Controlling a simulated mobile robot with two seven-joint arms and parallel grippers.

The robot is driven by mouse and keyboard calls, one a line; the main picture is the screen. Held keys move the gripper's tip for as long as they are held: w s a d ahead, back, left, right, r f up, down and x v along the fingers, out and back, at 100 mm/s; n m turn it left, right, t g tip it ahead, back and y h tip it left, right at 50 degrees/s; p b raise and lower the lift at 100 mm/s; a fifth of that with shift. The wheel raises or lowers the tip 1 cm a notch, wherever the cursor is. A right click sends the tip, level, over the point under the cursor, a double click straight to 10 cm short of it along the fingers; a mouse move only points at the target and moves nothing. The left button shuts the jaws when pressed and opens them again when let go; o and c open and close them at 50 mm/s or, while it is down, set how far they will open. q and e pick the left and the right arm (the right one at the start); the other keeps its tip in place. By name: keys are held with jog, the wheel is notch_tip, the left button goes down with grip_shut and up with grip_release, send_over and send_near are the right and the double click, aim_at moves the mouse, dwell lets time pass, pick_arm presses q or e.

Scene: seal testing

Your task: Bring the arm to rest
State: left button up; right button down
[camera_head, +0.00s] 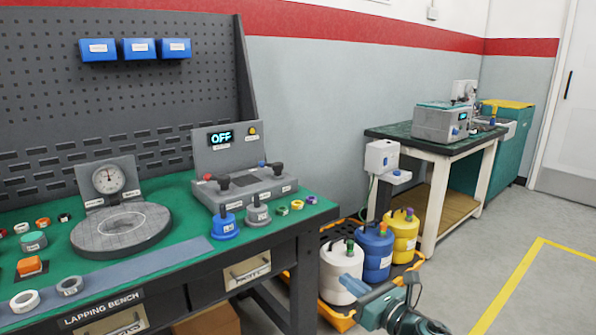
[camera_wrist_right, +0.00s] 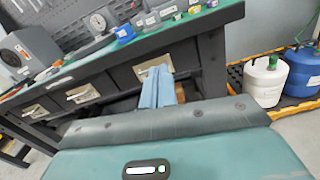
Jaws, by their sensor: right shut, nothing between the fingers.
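My right arm comes in at the bottom of the head view, low in front of the floor to the right of the lapping bench (camera_head: 310,232). Its gripper (camera_head: 348,284) has pale blue fingers that point left and overlap the white container behind them in the picture. In the right wrist view the two fingers (camera_wrist_right: 159,72) lie together, shut and empty, with the bench front and drawers beyond them. My left gripper is in neither view.
A black tray with an orange rim (camera_head: 342,321) holds white (camera_head: 337,262), blue (camera_head: 374,258) and yellow (camera_head: 403,232) containers right of the bench. A second table (camera_head: 400,134) stands behind. Open grey floor with a yellow line (camera_head: 505,285) lies at right.

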pick_arm(q)
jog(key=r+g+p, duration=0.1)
jog(key=p, duration=0.4)
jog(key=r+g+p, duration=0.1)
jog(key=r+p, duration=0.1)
jog(key=p, duration=0.4)
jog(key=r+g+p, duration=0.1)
jog(key=p, duration=0.5)
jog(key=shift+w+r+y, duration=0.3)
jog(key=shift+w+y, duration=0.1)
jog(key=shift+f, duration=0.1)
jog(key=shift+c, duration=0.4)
pick_arm(e)
jog(key=s+d+n+g+h, duration=0.1)
jog(key=s+n+g+h, duration=0.1)
jog(key=s+n, duration=1.3)
jog(key=s+d+n+g+h, duration=0.1)
jog(key=s+n+h, duration=0.4)
jog(key=s+n, duration=1)
jog(key=f+n+g, duration=0.1)
jog(key=n, duration=0.2)
jog(key=shift+s+d+h, duration=0.25)
jog(key=shift+s+h, duration=0.05)
jog(key=shift+s, duration=0.05)
